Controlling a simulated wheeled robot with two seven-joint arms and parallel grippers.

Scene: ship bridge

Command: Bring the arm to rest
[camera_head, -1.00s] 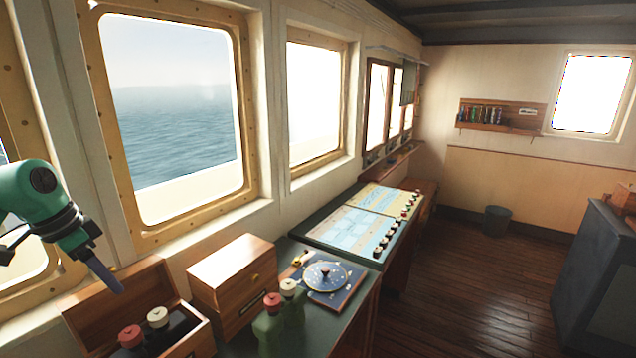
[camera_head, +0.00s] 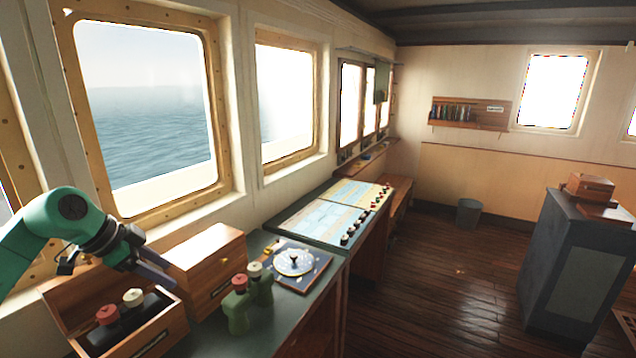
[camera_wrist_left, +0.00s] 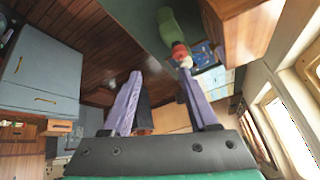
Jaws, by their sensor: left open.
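My left gripper (camera_head: 154,270) comes in from the left in the head view, above an open wooden box and in front of a closed wooden box. In the left wrist view its two purple fingers (camera_wrist_left: 158,100) stand apart with nothing held between them. My right gripper is not in view.
The open wooden box (camera_head: 165,338) holds bottles with a red cap (camera_head: 108,314) and a white cap (camera_head: 133,297). The closed wooden box (camera_head: 207,262), two green bottles (camera_head: 237,312) and a dial board (camera_head: 296,265) share the counter. A grey cabinet (camera_head: 580,270) stands right; the floor (camera_head: 440,290) between is clear.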

